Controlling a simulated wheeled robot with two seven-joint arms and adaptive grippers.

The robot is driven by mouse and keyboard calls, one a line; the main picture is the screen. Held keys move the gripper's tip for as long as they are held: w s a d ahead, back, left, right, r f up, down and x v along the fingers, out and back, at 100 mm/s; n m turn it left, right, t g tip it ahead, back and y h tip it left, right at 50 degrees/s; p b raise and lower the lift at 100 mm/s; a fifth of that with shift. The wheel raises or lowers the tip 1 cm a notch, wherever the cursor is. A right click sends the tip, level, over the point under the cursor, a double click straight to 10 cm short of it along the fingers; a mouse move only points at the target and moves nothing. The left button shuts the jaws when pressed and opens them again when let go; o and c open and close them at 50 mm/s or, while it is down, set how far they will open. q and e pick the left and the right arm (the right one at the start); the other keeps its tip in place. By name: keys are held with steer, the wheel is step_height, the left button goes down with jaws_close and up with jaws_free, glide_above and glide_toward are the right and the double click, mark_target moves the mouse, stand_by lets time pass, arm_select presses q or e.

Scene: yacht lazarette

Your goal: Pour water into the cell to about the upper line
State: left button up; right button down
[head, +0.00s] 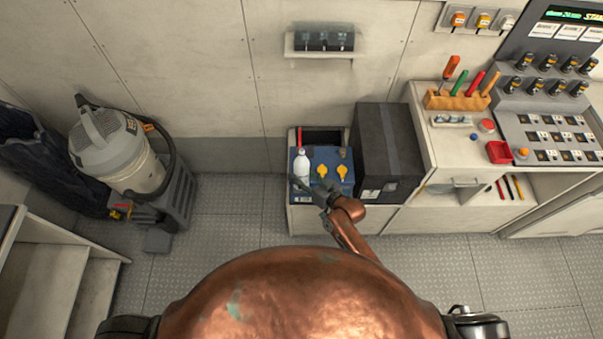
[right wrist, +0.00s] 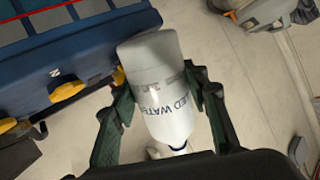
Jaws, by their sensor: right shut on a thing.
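My right gripper (head: 309,187) is shut on a white water bottle (head: 301,169), just left of the yellow caps and in front of the blue battery (head: 332,153). In the right wrist view the fingers (right wrist: 161,96) sit on both sides of the bottle (right wrist: 162,70), whose label reads "ED WATER". Yellow caps (head: 322,171) show on the battery; one also shows in the right wrist view (right wrist: 66,91). I cannot see an open cell, a water level or an upper line. My left gripper is not in view.
A dark box (head: 388,145) stands close to the right of the battery. A vacuum cleaner (head: 112,150) stands at the left. Floor (head: 225,215) between it and the battery is clear.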

steer(key=s+f+m+g+h+p, duration=0.1)
steer(key=s+f+g+p, duration=0.1)
steer(key=s+f+p, duration=0.1)
steer(key=shift+s+d+g+p, duration=0.15)
steer(key=shift+g+p, duration=0.15)
steer(key=shift+p, duration=0.35)
arm_select(q)
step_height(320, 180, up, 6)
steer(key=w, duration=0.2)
steer(key=shift+p, duration=0.45)
arm_select(e)
steer(key=shift+s+f+g, duration=0.1)
steer(key=shift+s+g, duration=0.1)
steer(key=shift+g, duration=0.1)
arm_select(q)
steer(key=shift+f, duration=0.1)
arm_select(e)
steer(key=shift+w, duration=0.1)
steer(key=shift+w+r, duration=0.25)
steer(key=shift+r, duration=0.2)
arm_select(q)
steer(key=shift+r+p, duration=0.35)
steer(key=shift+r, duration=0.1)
arm_select(e)
steer(key=shift+s+f, duration=0.15)
steer(key=shift+s, duration=0.05)
